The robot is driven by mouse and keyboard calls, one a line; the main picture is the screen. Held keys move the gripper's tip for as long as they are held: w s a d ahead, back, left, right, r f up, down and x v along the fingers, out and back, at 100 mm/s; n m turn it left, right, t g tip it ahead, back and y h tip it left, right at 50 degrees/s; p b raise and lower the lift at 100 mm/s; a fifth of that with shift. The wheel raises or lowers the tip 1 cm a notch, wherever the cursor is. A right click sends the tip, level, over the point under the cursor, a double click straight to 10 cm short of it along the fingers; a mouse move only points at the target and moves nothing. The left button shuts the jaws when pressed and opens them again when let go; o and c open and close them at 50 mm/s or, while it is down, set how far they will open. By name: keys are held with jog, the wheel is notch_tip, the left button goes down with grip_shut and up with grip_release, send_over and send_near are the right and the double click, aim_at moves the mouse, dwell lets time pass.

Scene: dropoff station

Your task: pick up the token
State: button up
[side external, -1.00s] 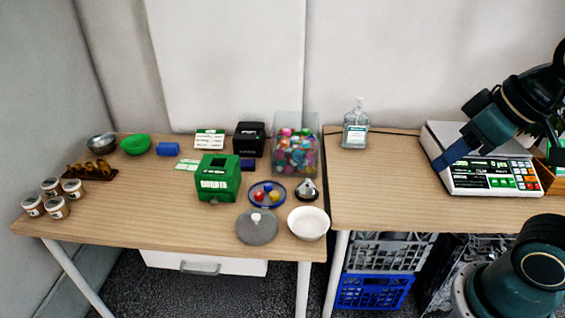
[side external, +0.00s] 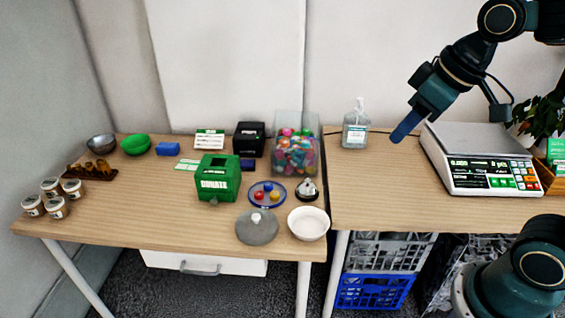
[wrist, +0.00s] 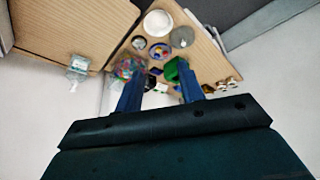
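My gripper (side external: 406,126) is raised in the air to the left of the scale, above the right table. In the wrist view its two blue fingers (wrist: 160,88) are apart with nothing held between them. A blue-rimmed dish (side external: 251,196) on the left table holds small red, yellow and blue round pieces; the dish also shows in the wrist view (wrist: 151,54). A clear bin (side external: 282,172) behind it is full of many-coloured round pieces. I cannot tell which piece is the token. The gripper is well away from both containers.
A green donation box (side external: 218,184) stands left of the dish. A silver bell (side external: 307,190), white bowl (side external: 308,224) and grey lid (side external: 257,228) lie close by. A pump bottle (side external: 356,130) and scale (side external: 487,168) stand on the right table.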

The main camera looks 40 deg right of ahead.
jog(key=w+f+n, duration=0.2)
jog(key=w, duration=0.8)
jog(key=n+g+y, duration=0.2)
jog(key=n+y, duration=0.1)
jog(key=n, duration=0.2)
send_over(276, 194)
jog(key=s+d, duration=0.2)
jog(key=shift+a+f, duration=0.2)
jog(key=shift+f, duration=15.75)
jog(key=shift+x, duration=2.6)
jog(key=shift+w+d, duration=0.15)
jog(key=shift+w, duration=0.05)
